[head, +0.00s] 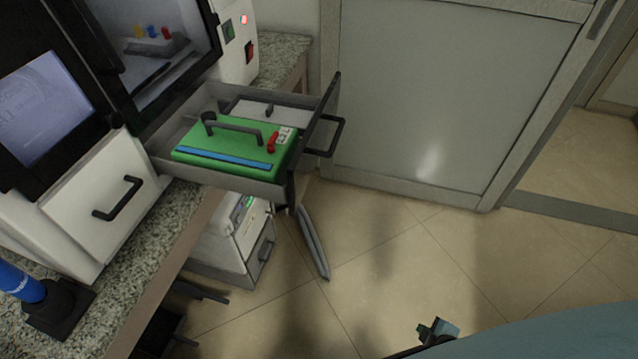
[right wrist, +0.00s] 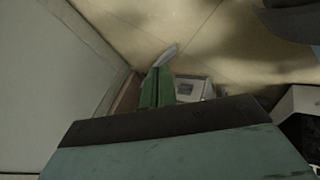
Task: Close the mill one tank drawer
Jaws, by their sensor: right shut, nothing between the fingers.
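The tank drawer (head: 235,180) of the mill (head: 240,60) is pulled far out, its dark front panel and black handle (head: 325,138) facing right. A green tank (head: 222,150) with a dark carrying handle and a blue strip lies in it. My right gripper (head: 437,330) is low at the bottom of the head view, well below and right of the drawer, apart from it. Its green fingers (right wrist: 158,88) are together and empty in the right wrist view. My left gripper is not in view.
A second white drawer (head: 105,210) on the left is shut. The machines stand on a speckled counter (head: 165,235). A small white unit (head: 235,240) is below the counter. A grey sliding door (head: 440,100) stands behind. The tiled floor (head: 390,270) right of the drawer is clear.

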